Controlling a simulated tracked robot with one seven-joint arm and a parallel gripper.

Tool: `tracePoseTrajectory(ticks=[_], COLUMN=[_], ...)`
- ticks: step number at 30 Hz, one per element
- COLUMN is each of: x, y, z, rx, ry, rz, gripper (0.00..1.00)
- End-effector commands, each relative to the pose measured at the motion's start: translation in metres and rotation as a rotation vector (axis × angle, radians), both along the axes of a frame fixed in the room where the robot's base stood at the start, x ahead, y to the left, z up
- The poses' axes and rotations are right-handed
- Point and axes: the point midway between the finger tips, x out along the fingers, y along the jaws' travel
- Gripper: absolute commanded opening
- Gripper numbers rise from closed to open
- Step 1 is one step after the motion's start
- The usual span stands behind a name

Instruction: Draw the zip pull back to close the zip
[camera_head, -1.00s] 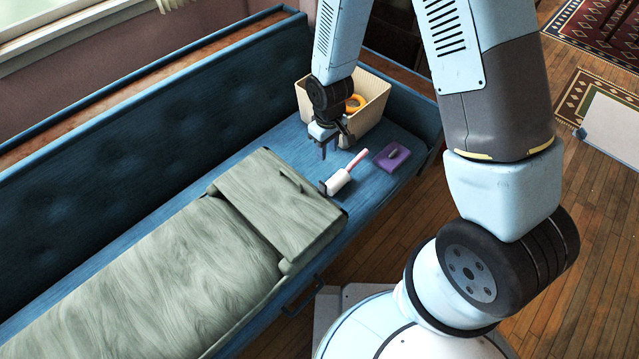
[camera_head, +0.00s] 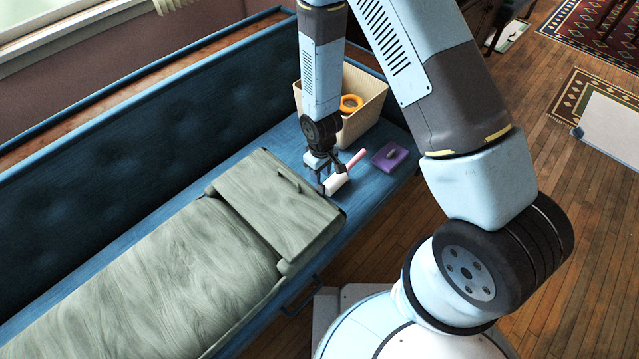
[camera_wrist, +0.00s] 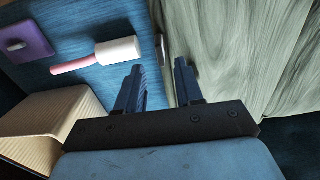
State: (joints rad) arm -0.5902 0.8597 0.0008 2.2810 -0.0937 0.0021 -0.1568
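A grey-green fabric piece (camera_head: 190,255) with a raised, flap-like end section (camera_head: 275,205) lies along the blue sofa. In the wrist view, a small dark and metallic piece (camera_wrist: 160,47), likely the zip pull, stands at the edge of the green fabric (camera_wrist: 235,50). My gripper (camera_head: 323,180) is low over the sofa at the right end of the fabric. In the wrist view, my gripper (camera_wrist: 158,68) is open, its two fingers apart, with the small piece just beyond and between the tips. I see no contact. The zip line itself is hard to make out.
A lint roller (camera_head: 340,180) with a pink handle lies close beside my gripper; it also shows in the wrist view (camera_wrist: 118,50). A purple pad (camera_head: 390,156) lies to its right. A beige basket (camera_head: 368,100) holding an orange ring (camera_head: 351,103) stands behind.

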Motion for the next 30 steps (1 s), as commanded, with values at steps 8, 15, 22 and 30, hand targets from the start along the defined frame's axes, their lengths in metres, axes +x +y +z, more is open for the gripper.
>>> tracePoseTrajectory(ticks=[8, 15, 22, 30], x=[-0.001, 0.0, 0.0, 0.0], y=[0.0, 0.0, 0.0, 0.0], z=[-0.036, -0.056, -0.061, -0.06], rx=[-0.001, 0.0, 0.0, 0.001], ry=[0.001, 0.0, 0.0, -0.001], rz=[0.0, 0.0, 0.0, 0.0], gripper=[0.36, 0.36, 0.36, 0.28])
